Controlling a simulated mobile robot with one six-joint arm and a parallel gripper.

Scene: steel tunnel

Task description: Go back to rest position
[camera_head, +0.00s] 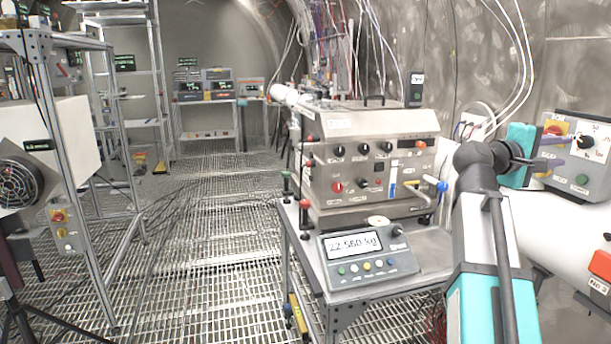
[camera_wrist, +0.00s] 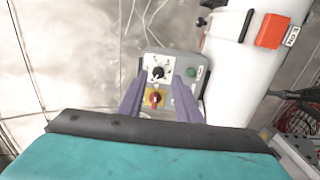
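My gripper (camera_head: 567,150) is at the right of the head view, at the end of my teal and dark arm. Its two purple fingers point right toward a grey control box (camera_head: 598,162) on the wall side. In the wrist view my gripper (camera_wrist: 161,78) shows its fingers spread apart with nothing held between them. The control box (camera_wrist: 172,58) lies beyond them, with a black knob (camera_wrist: 158,73), a red and yellow switch (camera_wrist: 154,98) and a green button (camera_wrist: 191,72). The knob and switch appear between the fingers. I cannot tell whether a fingertip touches the box.
A metal cart (camera_head: 345,305) carries a steel instrument box (camera_head: 365,165) and a scale (camera_head: 368,258) reading 22.560 kg, left of my arm. A large white pipe (camera_head: 560,225) runs below the control box. The grated floor (camera_head: 205,225) is largely open between the cart and left racks.

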